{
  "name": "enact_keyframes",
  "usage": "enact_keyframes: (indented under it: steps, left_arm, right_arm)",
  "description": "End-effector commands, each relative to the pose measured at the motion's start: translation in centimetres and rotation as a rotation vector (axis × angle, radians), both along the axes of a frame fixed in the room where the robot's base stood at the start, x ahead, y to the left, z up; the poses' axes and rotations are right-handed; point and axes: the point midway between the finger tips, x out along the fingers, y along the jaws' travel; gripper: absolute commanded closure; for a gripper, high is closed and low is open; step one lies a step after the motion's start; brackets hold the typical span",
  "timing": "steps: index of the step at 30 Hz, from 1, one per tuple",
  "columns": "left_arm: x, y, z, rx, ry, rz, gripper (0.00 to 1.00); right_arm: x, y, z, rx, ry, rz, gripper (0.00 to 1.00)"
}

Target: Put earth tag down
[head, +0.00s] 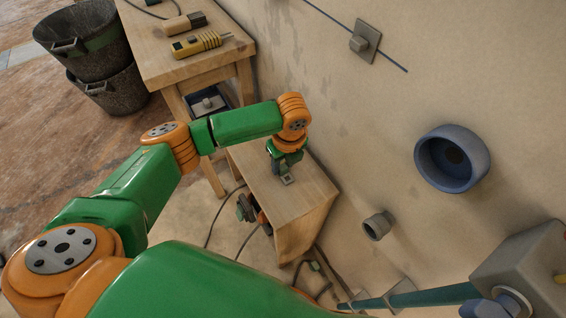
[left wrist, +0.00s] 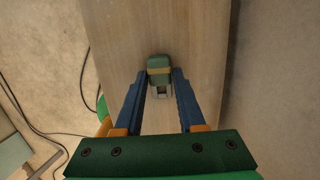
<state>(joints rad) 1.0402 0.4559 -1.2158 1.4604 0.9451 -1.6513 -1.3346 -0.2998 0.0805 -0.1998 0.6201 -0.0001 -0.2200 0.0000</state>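The earth tag, a small green block with a tan band and a grey metal end, shows in the left wrist view (left wrist: 160,70) against the wooden bench top. In the head view its grey end (head: 288,179) shows just below my left gripper (head: 284,166), over the low wooden bench (head: 300,205). The tag is at or just above the bench top; the exact gap is hidden. My right gripper is not in view.
A taller wooden table (head: 190,68) holds a yellow handheld device (head: 196,44). Stacked dark buckets (head: 85,45) stand at the left. Cables (head: 213,215) hang beside the bench. The wall carries a blue round fitting (head: 452,158) and a smaller grey pipe stub (head: 377,226).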

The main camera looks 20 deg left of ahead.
Motion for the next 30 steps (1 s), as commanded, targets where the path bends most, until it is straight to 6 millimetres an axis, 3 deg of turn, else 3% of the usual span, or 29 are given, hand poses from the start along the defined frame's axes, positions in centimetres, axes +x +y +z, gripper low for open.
enact_keyframes:
  steps: [1, 2, 12, 24, 30]
  left_arm:
    - [0.0, 0.0, 0.0, 0.0, 0.0, 0.0, 0.45]
    - [0.0, 0.0, 0.0, 0.0, 0.0, 0.0, 0.37]
    - [0.0, -0.1, 0.6, -0.001, -0.001, -0.001, 0.37]
    - [-0.8, -1.3, 10.5, -0.002, -0.003, 0.002, 0.37]
    - [-1.1, -1.5, 12.0, -0.001, 0.001, 0.0, 0.37]
  right_arm:
    - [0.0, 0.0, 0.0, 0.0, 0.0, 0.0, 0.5]
    - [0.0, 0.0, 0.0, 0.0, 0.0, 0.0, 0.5]
    - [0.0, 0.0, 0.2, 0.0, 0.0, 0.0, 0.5]
    - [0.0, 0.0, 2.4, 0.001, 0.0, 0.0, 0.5]
    - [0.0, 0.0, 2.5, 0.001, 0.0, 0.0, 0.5]
